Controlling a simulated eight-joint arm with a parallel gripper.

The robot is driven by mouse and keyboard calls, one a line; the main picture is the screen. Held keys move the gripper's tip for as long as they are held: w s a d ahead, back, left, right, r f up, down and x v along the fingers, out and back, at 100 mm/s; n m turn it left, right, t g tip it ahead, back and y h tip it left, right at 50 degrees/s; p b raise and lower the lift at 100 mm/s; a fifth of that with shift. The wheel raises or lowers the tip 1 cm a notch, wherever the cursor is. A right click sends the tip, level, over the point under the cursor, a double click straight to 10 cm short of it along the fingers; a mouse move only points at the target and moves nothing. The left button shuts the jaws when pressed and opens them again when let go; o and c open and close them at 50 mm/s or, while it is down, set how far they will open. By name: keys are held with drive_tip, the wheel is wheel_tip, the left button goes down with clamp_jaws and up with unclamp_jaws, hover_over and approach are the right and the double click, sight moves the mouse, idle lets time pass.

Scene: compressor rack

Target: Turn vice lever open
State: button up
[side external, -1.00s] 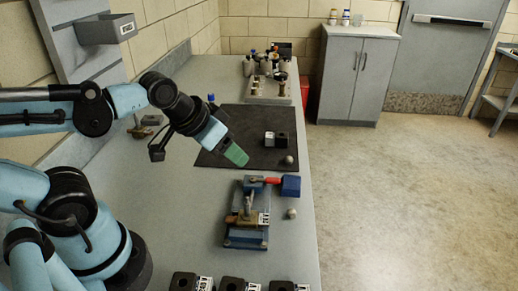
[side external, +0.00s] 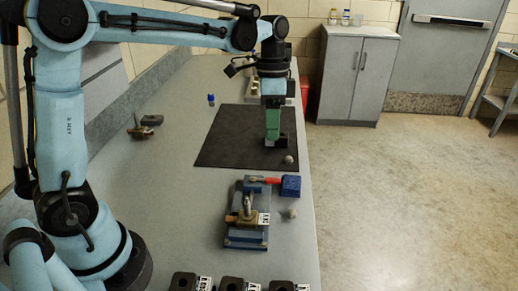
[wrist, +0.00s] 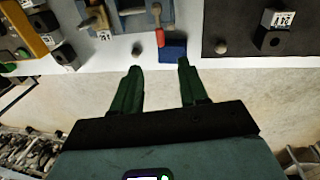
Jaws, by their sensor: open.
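The blue vice (side external: 234,229) stands on the bench with a brass-coloured part on top and a white label. A red-handled lever (side external: 264,181) lies across its far end, pointing right to a blue block (side external: 291,186). In the wrist view the red handle (wrist: 160,38) and blue block (wrist: 173,51) show just beyond the fingertips. My gripper (side external: 273,140) points down over the black mat, beyond the vice and apart from the lever. In the wrist view its green fingers (wrist: 159,66) are spread with nothing between them.
The black mat (side external: 225,145) holds a dark labelled block (wrist: 272,40), partly hidden by my gripper in the side view. A grey ball (side external: 289,159) lies near it; another (side external: 292,212) is right of the vice. Several dark blocks (side external: 231,284) line the near edge. The bench's right edge is close.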

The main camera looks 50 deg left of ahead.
sight(265, 181)
drive_tip(key=shift+m+g, duration=0.3)
drive_tip(key=f, duration=0.4)
drive_tip(key=d+f, duration=0.1)
drive_tip(key=f, duration=0.3)
drive_tip(key=s+f, duration=0.1)
drive_tip(key=f, duration=0.3)
drive_tip(key=shift+d+f, duration=0.15)
drive_tip(key=shift+d, duration=0.2)
